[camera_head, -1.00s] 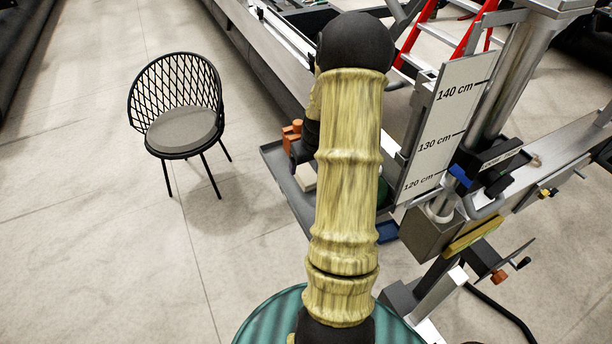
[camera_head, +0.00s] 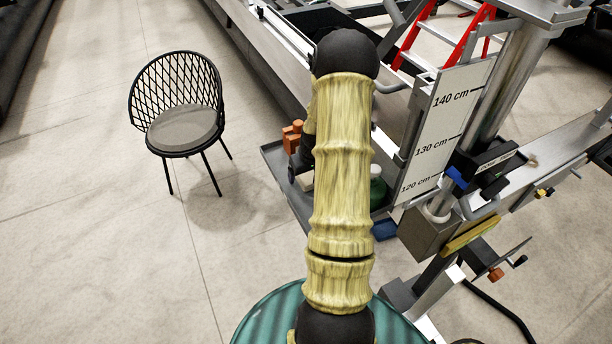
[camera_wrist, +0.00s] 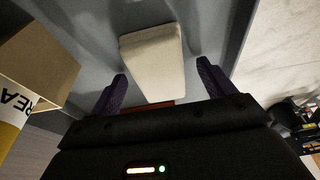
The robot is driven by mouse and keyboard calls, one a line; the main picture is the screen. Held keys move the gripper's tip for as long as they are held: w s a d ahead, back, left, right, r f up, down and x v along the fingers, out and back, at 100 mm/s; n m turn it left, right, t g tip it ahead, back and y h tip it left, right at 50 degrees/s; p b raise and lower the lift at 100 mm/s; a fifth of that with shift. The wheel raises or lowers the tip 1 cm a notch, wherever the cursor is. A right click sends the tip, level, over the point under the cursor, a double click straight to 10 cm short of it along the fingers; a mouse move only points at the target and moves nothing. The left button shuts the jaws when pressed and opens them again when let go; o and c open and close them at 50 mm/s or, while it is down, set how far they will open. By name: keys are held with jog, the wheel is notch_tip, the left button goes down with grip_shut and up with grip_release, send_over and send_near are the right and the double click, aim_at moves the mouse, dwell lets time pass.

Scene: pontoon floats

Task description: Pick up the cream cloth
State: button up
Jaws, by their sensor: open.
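The cream cloth (camera_wrist: 152,58) is a pale, folded, block-like pad lying on a grey tray surface in the wrist view. In the head view only a small pale bit of it (camera_head: 306,184) shows beside my arm. My gripper (camera_wrist: 162,72) is open, with its two dark purple fingers apart. In the wrist view the fingertips lie to the left and right of the cloth's near end; whether they are level with it or above it I cannot tell. In the head view my gripper is mostly hidden behind my forearm.
The grey tray (camera_head: 272,158) also holds an orange-brown object (camera_head: 292,134) and a green one (camera_head: 377,188). A tan box (camera_wrist: 40,62) and a yellow-and-white lettered item (camera_wrist: 12,120) stand left in the wrist view. A height-marked post (camera_head: 445,130) rises right of my arm.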

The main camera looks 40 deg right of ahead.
aim_at(306, 174)
jog(key=c, duration=1.1)
jog(key=shift+o, duration=0.2)
jog(key=shift+r, duration=0.15)
notch_tip(306, 174, up, 10)
jog(key=b, duration=0.2)
